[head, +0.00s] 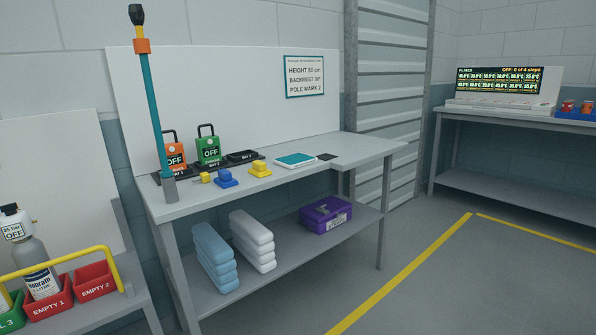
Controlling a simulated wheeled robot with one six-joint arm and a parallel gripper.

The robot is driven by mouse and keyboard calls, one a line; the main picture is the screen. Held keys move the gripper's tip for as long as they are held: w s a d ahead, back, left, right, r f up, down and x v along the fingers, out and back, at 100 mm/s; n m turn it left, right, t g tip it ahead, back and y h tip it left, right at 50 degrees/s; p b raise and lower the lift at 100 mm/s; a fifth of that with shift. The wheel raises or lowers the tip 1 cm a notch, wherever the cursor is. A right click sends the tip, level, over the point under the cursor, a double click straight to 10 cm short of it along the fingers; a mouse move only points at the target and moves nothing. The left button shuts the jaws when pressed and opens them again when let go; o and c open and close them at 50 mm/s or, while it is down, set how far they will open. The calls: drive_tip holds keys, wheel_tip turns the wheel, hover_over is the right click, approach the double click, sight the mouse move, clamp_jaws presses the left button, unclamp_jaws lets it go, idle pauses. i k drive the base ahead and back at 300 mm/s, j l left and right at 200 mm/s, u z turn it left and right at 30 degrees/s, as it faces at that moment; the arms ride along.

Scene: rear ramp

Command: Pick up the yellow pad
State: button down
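A yellow stepped block (260,170), which looks like the yellow pad, sits on the grey workbench (345,148) near its front edge. A blue block of similar shape (226,179) stands just left of it. A smaller yellow piece (205,178) lies further left, beside the blue block; its exact shape is too small to tell. My gripper is not in view, and nothing in view is held.
Orange and green "OFF" units (208,151) stand behind the blocks, and a teal pole (153,105) rises at the bench's left end. A teal-and-white flat item (295,160) lies right of the yellow block. The floor (410,250) at right is clear.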

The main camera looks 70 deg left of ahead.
sight(259, 169)
drive_tip(key=u, duration=2.2)
